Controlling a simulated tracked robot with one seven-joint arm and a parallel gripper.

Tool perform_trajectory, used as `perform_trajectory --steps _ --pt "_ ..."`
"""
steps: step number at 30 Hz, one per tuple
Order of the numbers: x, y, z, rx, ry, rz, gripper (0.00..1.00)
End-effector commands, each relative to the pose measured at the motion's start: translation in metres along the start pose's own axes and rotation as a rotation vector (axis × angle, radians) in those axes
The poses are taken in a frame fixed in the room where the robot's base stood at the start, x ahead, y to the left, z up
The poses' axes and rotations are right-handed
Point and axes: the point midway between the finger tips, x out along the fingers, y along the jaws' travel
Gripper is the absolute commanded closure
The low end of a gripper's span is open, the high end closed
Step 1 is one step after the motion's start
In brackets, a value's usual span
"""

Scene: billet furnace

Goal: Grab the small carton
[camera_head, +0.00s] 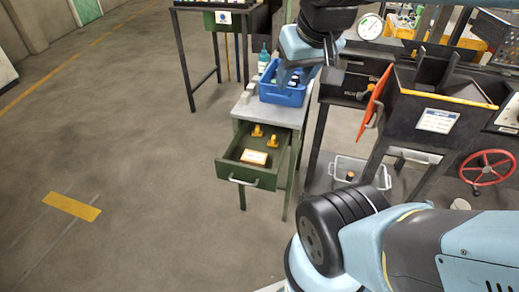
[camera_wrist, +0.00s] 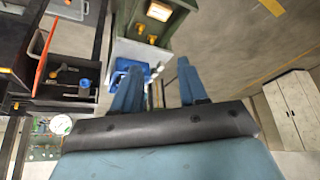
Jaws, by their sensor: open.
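The small carton (camera_head: 254,157), white on top with orange edges, lies in the open green drawer (camera_head: 236,181), near its front. In the wrist view the carton (camera_wrist: 159,11) shows at the top edge, partly cut off or close to it. My gripper (camera_head: 305,70) is above and behind the drawer, over the blue bin (camera_head: 282,97), and apart from the carton. In the wrist view my gripper (camera_wrist: 158,66) has its two blue fingers spread wide with nothing between them.
Two yellow fittings (camera_head: 257,130) (camera_head: 273,140) lie in the drawer behind the carton. The bin holds bottles, and a teal bottle (camera_head: 264,58) stands behind it. A dark furnace with an orange door (camera_head: 374,102) stands right. The floor left of the drawer is clear.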

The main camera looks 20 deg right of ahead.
Motion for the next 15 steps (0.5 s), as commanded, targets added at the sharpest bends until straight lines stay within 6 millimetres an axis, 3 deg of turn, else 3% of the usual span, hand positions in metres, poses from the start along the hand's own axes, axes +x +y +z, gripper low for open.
perform_trajectory --steps 9,15 --pt "0.0000 0.0000 0.0001 0.000 0.000 0.000 0.56" --pt "0.0059 -0.0009 -0.0071 0.046 -0.016 -0.012 0.37"
